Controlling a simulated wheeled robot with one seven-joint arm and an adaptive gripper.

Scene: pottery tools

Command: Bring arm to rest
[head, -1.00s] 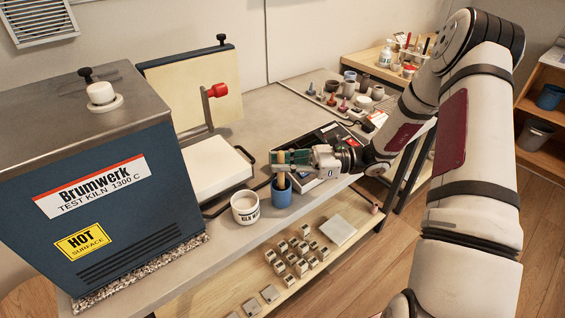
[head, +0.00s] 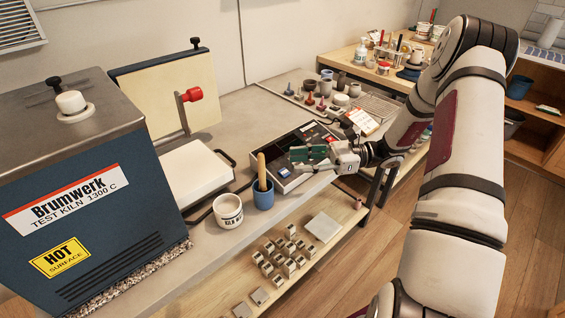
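A white labelled jar (head: 228,211) stands left of the cup. My arm reaches in from the right side.
A blue test kiln (head: 90,190) marked hot fills the left. A white slab (head: 190,170) lies beside it. Small pots and tools (head: 325,88) stand at the back of the bench. Sample blocks (head: 280,255) sit on the lower shelf (head: 225,280). A side table (head: 345,68) is behind.

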